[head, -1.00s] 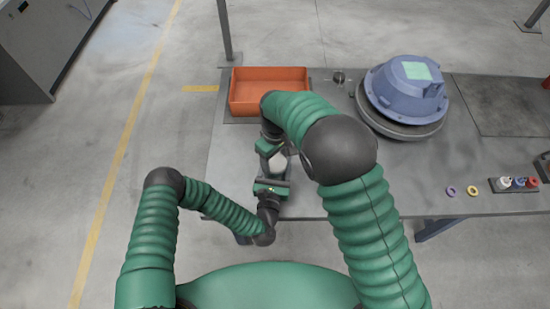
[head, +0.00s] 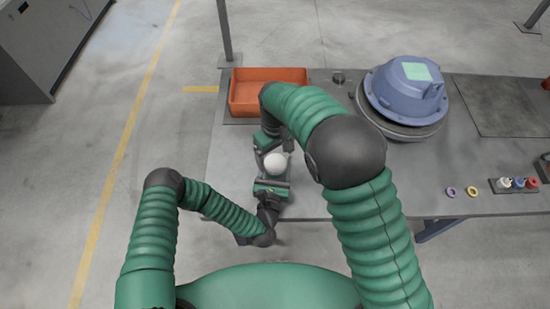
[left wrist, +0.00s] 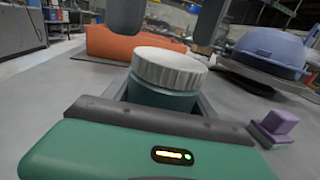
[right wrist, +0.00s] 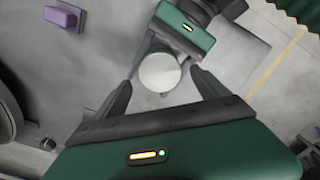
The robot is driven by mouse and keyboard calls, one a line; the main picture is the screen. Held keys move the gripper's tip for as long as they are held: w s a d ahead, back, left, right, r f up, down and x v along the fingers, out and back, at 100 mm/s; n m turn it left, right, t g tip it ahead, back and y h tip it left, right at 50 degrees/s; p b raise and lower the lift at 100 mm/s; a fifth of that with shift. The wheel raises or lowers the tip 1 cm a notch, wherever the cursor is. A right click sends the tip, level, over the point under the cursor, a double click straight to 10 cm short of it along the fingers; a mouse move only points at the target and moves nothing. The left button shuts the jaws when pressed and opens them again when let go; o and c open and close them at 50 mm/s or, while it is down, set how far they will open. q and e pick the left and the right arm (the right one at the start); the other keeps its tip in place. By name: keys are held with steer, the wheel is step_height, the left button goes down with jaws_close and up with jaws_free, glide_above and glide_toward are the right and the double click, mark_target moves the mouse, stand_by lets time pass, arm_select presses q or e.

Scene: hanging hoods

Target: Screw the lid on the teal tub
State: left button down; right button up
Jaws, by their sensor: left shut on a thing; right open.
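The teal tub (left wrist: 155,97) stands upright between the fingers of my left gripper (head: 272,178), which is shut on it near the table's front edge. The white ribbed lid (left wrist: 168,68) sits on top of the tub; it also shows in the head view (head: 275,163) and in the right wrist view (right wrist: 160,71). How tightly the lid sits cannot be told. My right gripper (right wrist: 161,80) is open, its fingers on opposite sides of the lid in its own view. In the left wrist view its dark fingers are apart, above the lid and clear of it.
An orange bin (head: 268,93) stands behind the grippers. A blue-grey housing (head: 405,92) rests on a round base to the right. A purple block (left wrist: 275,130) lies near the tub. Rings (head: 472,191) and a rack of small bottles (head: 514,185) are at far right.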

steer(key=shift+r, duration=0.95)
steer(key=shift+c, duration=0.4)
step_height(320, 180, up, 3)
steer(key=shift+r+n, duration=0.15)
steer(key=shift+n, duration=0.65)
steer(key=shift+f, duration=4.05)
steer(key=c, duration=1.5)
steer(key=o, duration=1.7)
steer(key=shift+c, duration=0.2)
